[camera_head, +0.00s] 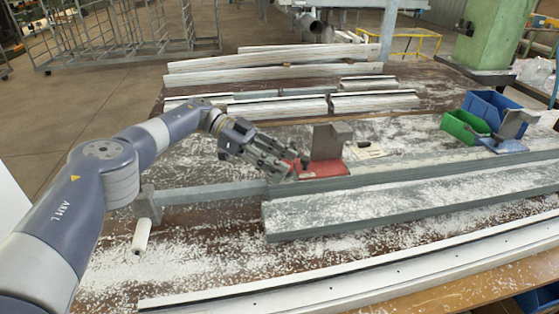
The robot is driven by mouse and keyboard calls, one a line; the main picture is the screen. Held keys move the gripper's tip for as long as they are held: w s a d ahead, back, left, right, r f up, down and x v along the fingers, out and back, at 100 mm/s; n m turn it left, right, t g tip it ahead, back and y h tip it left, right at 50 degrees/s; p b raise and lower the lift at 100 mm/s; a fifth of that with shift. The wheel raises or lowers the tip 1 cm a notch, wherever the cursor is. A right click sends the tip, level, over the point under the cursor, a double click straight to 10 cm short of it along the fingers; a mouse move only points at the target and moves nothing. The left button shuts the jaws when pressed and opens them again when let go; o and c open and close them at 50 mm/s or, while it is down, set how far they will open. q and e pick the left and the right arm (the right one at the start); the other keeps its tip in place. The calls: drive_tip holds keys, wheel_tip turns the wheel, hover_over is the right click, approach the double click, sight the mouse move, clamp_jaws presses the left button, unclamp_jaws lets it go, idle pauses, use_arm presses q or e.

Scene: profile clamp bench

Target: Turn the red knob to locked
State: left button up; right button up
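A red clamp base (322,169) with an upright grey block (331,139) sits on the grey profile bar at the middle of the bench. Small red parts show at its left end, but I cannot clearly make out the knob or its setting. My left gripper (287,168) reaches in from the left, its fingertips right at the red base's left end. The fingers partly hide that end. I cannot tell whether they are open, shut or touching the knob. My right gripper is not in view.
A blue clamp base (503,146) with a tilted grey block sits farther right on the bar. A green bin (463,127) and a blue bin (500,107) stand behind it. A pale plate (370,151) lies near the red clamp. White profiles (275,66) lie at the back; shavings cover the bench.

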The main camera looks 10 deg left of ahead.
use_arm(q)
drive_tip(key=shift+r, duration=0.15)
wheel_tip(320, 180, up, 10)
idle(0.4)
